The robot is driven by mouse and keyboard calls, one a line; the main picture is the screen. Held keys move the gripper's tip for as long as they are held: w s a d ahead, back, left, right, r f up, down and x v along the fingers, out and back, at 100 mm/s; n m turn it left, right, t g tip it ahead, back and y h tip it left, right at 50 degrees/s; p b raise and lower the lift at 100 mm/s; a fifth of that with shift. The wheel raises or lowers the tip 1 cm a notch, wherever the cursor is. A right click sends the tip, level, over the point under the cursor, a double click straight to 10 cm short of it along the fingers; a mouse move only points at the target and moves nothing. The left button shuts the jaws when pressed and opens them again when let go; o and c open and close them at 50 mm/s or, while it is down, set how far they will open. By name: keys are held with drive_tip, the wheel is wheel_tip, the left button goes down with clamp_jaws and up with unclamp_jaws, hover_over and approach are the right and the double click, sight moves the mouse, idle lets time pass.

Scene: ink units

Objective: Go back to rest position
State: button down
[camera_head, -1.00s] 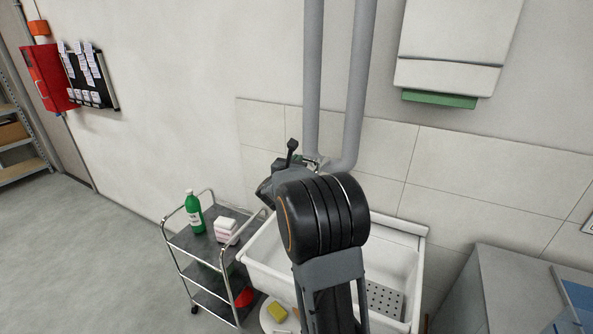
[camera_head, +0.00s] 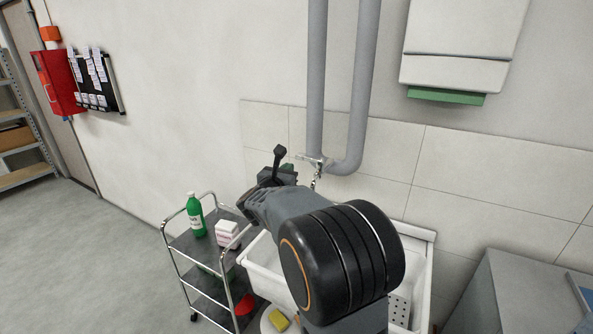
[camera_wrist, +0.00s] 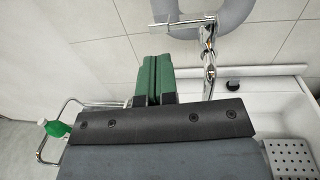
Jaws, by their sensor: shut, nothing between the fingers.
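My gripper (camera_wrist: 152,58) shows in the wrist view as two green fingers pressed together, shut with nothing between them. It points toward the tiled wall, close to the left of the chrome tap (camera_wrist: 208,55) as seen there. In the head view my arm reaches over the white sink (camera_head: 268,262), and its dark elbow joint covers much of the basin. The gripper is mostly hidden there behind the wrist; only a bit of green (camera_head: 287,167) shows.
A metal trolley (camera_head: 191,246) with a green bottle (camera_head: 196,215) and a white box (camera_head: 228,234) stands left of the sink. Grey pipes (camera_head: 316,80) run up the wall. A grey cabinet (camera_head: 520,290) stands at the right. Open floor lies at the left.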

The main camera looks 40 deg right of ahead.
drive_tip(key=s+a+f+n+y, duration=0.1)
drive_tip(key=a+f+n+y, duration=0.2)
drive_tip(key=a+n+y, duration=0.5)
drive_tip(key=s+a+f+n+t+y, duration=0.1)
drive_tip(key=a+f+n+y, duration=0.15)
drive_tip(key=a+n, duration=0.7)
drive_tip(key=s+a+f+n+y, duration=0.1)
drive_tip(key=a+f+n+y, duration=0.35)
drive_tip(key=n, duration=0.95)
drive_tip(key=s+n+g+p, duration=0.4)
drive_tip(key=s+n+g, duration=0.3)
drive_tip(key=s+n, duration=0.9)
drive_tip(key=s, duration=0.4)
drive_tip(key=shift+d+r, duration=0.2)
drive_tip(key=shift+d, duration=0.05)
drive_tip(key=shift+d, duration=0.15)
